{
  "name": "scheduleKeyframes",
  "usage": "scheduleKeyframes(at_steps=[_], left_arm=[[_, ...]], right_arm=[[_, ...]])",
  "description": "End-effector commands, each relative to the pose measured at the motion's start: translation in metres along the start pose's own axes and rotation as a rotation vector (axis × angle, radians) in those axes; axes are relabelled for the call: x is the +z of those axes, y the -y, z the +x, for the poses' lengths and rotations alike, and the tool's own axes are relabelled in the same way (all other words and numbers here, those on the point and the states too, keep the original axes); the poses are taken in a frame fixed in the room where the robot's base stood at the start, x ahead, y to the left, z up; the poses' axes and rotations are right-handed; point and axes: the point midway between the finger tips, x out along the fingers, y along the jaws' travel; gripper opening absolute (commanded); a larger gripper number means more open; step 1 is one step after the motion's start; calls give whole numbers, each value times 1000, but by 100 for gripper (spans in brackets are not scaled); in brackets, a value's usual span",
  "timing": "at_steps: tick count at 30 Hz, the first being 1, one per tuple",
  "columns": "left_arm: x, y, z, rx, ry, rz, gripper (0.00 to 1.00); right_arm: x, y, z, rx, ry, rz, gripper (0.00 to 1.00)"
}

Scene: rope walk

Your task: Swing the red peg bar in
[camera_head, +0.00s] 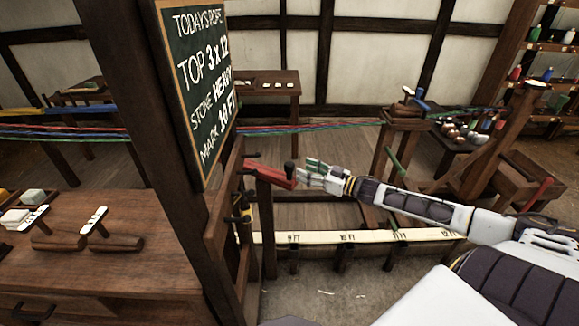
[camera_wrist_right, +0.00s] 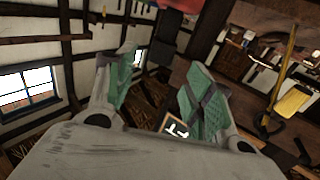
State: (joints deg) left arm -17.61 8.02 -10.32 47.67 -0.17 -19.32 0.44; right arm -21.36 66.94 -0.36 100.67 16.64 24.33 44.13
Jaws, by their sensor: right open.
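The red peg bar (camera_head: 268,173) shows in the head view at the centre. It juts out to the right from beside the wooden post and slopes slightly down. A dark upright knob (camera_head: 290,168) stands at its right end. My right gripper (camera_head: 313,170) is just right of that knob, open, with green finger pads; I see no clear contact. In the right wrist view the fingers (camera_wrist_right: 161,88) are spread with nothing between them. A red surface at that view's top edge (camera_wrist_right: 180,4) may be the bar. My left gripper is not in view.
A thick post with a chalkboard (camera_head: 198,85) stands left of the bar. A workbench (camera_head: 100,268) fills the lower left. Coloured ropes (camera_head: 300,127) run across behind. A pale measuring strip (camera_head: 350,237) lies low below my right arm.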

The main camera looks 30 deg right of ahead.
Motion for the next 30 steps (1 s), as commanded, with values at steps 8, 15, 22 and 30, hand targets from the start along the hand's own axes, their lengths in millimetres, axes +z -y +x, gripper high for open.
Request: scheduleKeyframes(at_steps=[8,15,22,30], left_arm=[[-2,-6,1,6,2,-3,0],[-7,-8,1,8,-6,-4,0],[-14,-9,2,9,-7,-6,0],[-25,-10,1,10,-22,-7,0]], right_arm=[[0,0,12,0,-1,0,53],[0,0,21,0,-1,0,53],[0,-1,30,1,-1,-1,53],[0,0,40,0,-2,1,53]])
